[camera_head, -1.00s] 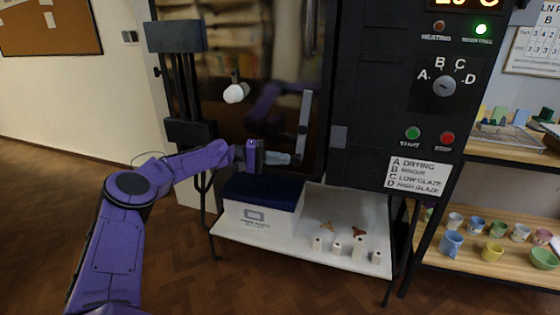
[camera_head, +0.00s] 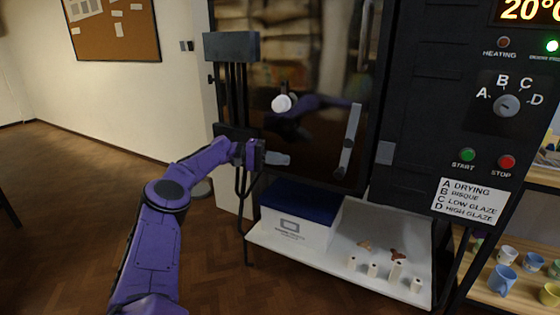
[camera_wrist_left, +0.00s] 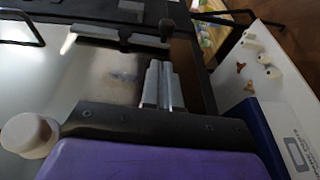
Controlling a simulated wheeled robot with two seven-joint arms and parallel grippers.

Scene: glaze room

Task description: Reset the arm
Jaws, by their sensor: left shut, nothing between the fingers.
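My left arm comes in from the lower left in the head view, purple with dark joints. Its gripper (camera_head: 278,159) is shut and empty, in front of the kiln's dark glass door (camera_head: 310,60). It is above the blue-lidded white box (camera_head: 295,232) and left of the grey door handle (camera_head: 349,140). In the left wrist view the two grey fingers (camera_wrist_left: 159,85) lie together with nothing between them. My right gripper is in neither view.
A white shelf (camera_head: 350,280) below the kiln holds the box and several small pale posts (camera_head: 373,269). The control panel (camera_head: 510,105) is at right, with a rack of cups (camera_head: 503,279) beside it. Open wooden floor lies at left.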

